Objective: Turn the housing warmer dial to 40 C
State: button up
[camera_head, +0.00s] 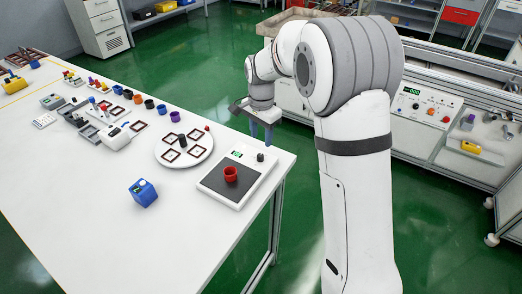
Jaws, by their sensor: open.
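A white device that looks like the housing warmer (207,190) sits near the right edge of the white table. It has a dark plate, a small green display (236,154) whose reading is too small to make out, and a short black knob (260,157) that appears to be the dial. A red round housing (231,174) stands upright on the dark plate. My gripper (261,131) points down with its blue fingers apart and empty. In the picture it is just above the black knob; I cannot tell how far apart they are in depth.
A white round tray (163,156) with dark square frames stands left of the warmer. A blue box (143,192) sits nearer. Several small coloured parts and devices line the table's far left. A control panel (425,106) with a green display stands at right. The table's front is clear.

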aim_at(261, 155)
notch_tip(261, 155, down, 8)
jog(key=shift+r, duration=0.1)
dwell(0.4)
jog(key=shift+c, duration=0.2)
grip_shut()
